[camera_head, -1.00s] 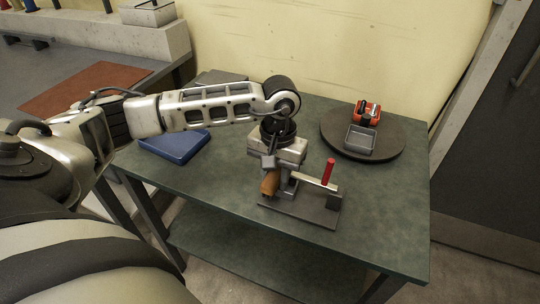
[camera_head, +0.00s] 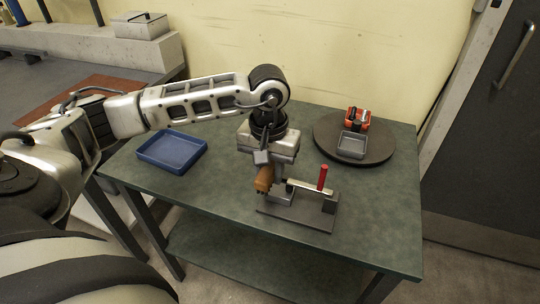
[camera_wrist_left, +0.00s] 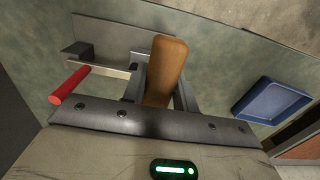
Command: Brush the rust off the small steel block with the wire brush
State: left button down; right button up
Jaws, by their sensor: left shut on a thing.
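My left gripper (camera_head: 266,176) is shut on a brown wooden handle (camera_head: 264,180), which I take to be the wire brush's. It is over the left part of a small fixture with a dark base plate (camera_head: 290,217), a pale bar and a red upright grip (camera_head: 322,178). In the left wrist view the handle (camera_wrist_left: 166,72) stands between the fingers, with the fixture's red grip (camera_wrist_left: 69,86) to its left. The bristles are hidden. I cannot make out the small steel block or its rust. My right gripper is not in view.
A blue tray (camera_head: 172,152) lies on the green table (camera_head: 370,225) at left. A dark round turntable (camera_head: 385,147) at back right bears a grey open box (camera_head: 352,146) and an orange-red item (camera_head: 358,118). The table's front right is clear.

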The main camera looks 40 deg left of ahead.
pick_arm(q)
jog(key=shift+r+p, duration=0.5)
jog(key=shift+r, duration=0.8)
